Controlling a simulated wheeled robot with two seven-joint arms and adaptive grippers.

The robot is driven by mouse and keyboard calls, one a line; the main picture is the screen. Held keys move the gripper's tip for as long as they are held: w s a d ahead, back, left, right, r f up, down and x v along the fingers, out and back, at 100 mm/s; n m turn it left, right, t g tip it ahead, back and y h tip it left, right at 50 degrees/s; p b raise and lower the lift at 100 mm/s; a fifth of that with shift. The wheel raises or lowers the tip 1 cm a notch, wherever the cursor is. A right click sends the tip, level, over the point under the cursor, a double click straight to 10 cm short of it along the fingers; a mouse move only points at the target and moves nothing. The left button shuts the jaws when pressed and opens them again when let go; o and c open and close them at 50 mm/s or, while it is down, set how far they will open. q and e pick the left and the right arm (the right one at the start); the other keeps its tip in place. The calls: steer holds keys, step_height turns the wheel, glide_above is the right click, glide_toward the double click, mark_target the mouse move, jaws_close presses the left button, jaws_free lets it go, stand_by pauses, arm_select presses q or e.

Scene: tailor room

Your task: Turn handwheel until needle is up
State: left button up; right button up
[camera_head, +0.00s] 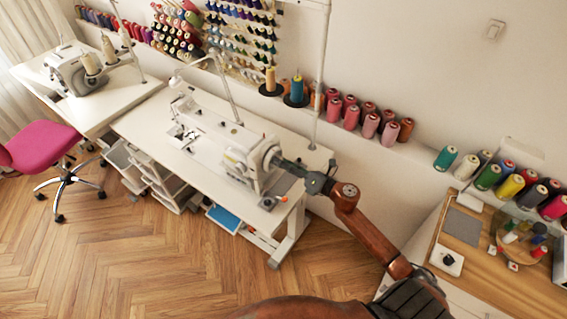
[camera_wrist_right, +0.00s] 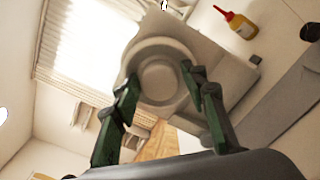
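The white sewing machine (camera_head: 215,135) stands on the middle table. Its round handwheel (camera_head: 266,154) is at the right end of the machine and faces my right gripper. In the right wrist view the pale handwheel (camera_wrist_right: 158,76) fills the space ahead of the fingers. My right gripper (camera_head: 283,163) reaches the wheel from the right. Its two green-black fingers (camera_wrist_right: 160,75) are apart, one at the left side of the rim and one at the right. I cannot tell whether they press on it. The needle is too small to make out. My left gripper is not in view.
The white table (camera_head: 140,122) carries the machine. A bottle with a red cap (camera_wrist_right: 238,24) lies near the wheel. Thread cones (camera_head: 370,124) line the ledge behind. A wooden-topped table (camera_head: 480,262) is at the right. A pink chair (camera_head: 43,145) stands left; floor in front is clear.

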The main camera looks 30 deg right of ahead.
steer(key=shift+o, duration=1.3)
steer(key=v, duration=1.2)
